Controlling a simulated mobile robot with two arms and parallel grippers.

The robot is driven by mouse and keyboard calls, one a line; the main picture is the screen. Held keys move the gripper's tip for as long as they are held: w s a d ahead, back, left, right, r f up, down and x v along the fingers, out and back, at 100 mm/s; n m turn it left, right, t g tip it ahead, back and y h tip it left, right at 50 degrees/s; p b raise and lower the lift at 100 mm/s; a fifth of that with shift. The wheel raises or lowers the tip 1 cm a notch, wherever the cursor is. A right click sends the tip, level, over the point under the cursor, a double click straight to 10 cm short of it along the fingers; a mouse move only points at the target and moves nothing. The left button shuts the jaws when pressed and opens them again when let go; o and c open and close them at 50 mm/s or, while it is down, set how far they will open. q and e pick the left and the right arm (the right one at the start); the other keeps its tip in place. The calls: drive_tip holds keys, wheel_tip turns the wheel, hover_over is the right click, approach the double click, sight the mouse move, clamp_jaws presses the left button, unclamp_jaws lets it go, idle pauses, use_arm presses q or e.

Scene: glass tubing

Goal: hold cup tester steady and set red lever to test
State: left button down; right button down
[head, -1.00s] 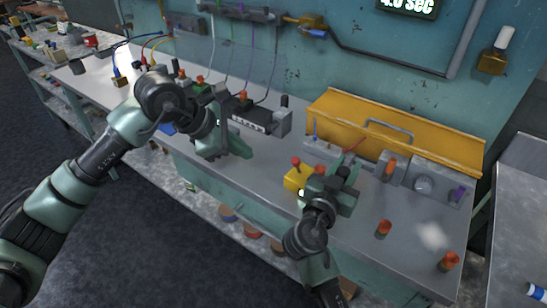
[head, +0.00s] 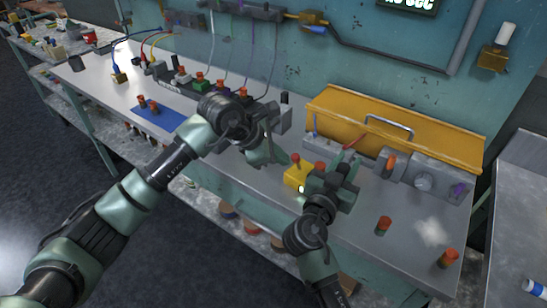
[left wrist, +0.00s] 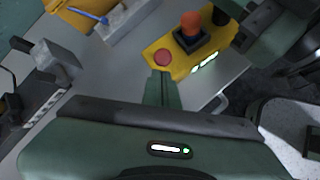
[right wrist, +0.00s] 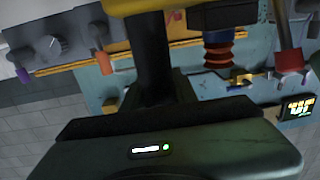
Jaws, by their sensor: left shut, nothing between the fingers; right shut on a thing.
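The cup tester (head: 294,178) is a yellow box on the bench; it also shows in the left wrist view (left wrist: 187,61). Its red lever (head: 296,159), with a round red knob (left wrist: 163,58), stands at its left end, beside an orange cup piece (left wrist: 191,24). My left gripper (head: 278,159) is shut and empty, left of the tester; in the left wrist view its fingertips (left wrist: 161,76) appear just short of the red knob. My right gripper (head: 318,181) is shut on the tester's right part. The contact is largely hidden by the gripper.
A yellow cover with a handle (head: 410,133) and a grey unit with knobs (head: 424,183) stand behind the right gripper. Orange-topped pieces (head: 384,224) stand at the right. A blue mat (head: 160,118) lies at the left. The bench's front edge runs close by.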

use_arm(q)
drive_tip(key=shift+d+r, duration=0.1)
idle(0.3)
drive_tip(key=shift+w+d+g, duration=0.15)
drive_tip(key=shift+w+g, duration=0.05)
drive_tip(key=shift+g, duration=0.1)
drive_tip(key=shift+w+r+y, duration=0.1)
drive_tip(key=shift+r+y, duration=0.05)
drive_tip(key=shift+y, duration=0.15)
drive_tip(key=shift+w+d+r+g, duration=0.3)
drive_tip(key=shift+w+d+r, duration=0.35)
drive_tip(key=shift+w+d, duration=0.3)
drive_tip(key=shift+r, duration=0.1)
drive_tip(key=shift+a+r, duration=0.1)
drive_tip(key=shift+r, duration=0.55)
drive_tip(key=shift+a, duration=0.1)
